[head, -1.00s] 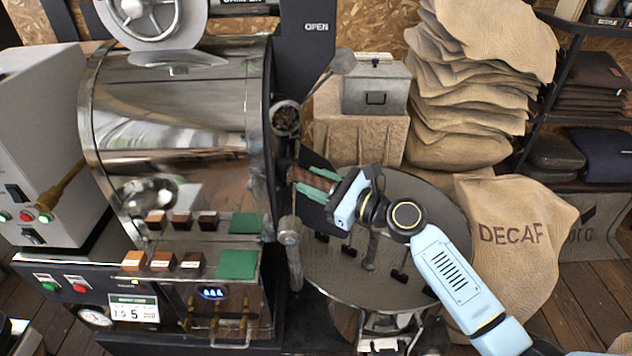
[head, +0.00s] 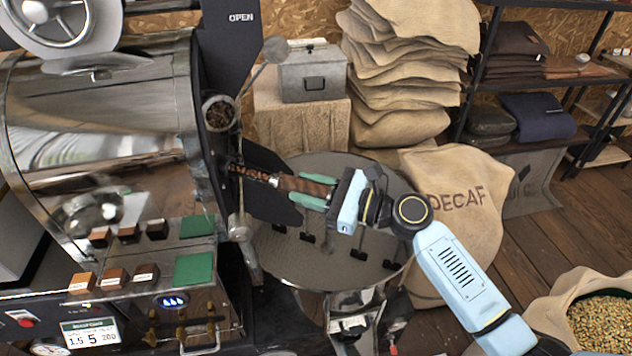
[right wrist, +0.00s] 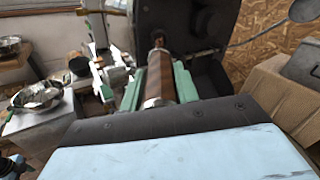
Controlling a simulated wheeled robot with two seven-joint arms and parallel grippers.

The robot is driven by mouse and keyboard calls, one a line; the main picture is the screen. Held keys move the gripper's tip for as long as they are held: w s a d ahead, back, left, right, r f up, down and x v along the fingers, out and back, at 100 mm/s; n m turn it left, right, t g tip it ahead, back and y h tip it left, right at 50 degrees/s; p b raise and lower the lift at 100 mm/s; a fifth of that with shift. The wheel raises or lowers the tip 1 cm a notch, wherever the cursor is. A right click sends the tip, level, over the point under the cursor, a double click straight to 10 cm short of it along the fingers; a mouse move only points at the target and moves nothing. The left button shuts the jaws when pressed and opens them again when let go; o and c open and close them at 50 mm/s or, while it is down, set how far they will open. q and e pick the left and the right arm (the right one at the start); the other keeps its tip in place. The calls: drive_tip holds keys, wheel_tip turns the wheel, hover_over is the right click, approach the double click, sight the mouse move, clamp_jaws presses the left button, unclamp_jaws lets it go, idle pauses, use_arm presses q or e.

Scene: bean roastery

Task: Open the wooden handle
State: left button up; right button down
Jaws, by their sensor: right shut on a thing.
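The wooden handle (head: 306,187) is a dark brown bar with a metal collar, standing out to the right from the front of the roaster drum (head: 100,120). My right gripper (head: 312,192) is shut on it, with its green fingers on either side. In the right wrist view the handle (right wrist: 159,76) runs away from the palm between the two green fingers (right wrist: 158,86). Part of the handle is hidden by the fingers and palm. My left gripper is not in the head view.
The round cooling tray (head: 285,262) lies below my right gripper. A grey metal box (head: 313,78) stands behind on a block. Stacked sacks (head: 400,70) and a DECAF sack (head: 470,205) are to the right. A sack of beans (head: 600,320) is at lower right.

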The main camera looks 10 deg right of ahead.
drive_tip(key=c, duration=1.1)
unclamp_jaws()
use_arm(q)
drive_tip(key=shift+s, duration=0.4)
use_arm(e)
drive_tip(key=shift+s+d, duration=0.1)
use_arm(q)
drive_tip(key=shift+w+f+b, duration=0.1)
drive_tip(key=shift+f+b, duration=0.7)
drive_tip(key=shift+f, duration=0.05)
use_arm(e)
drive_tip(key=shift+v, duration=6.6)
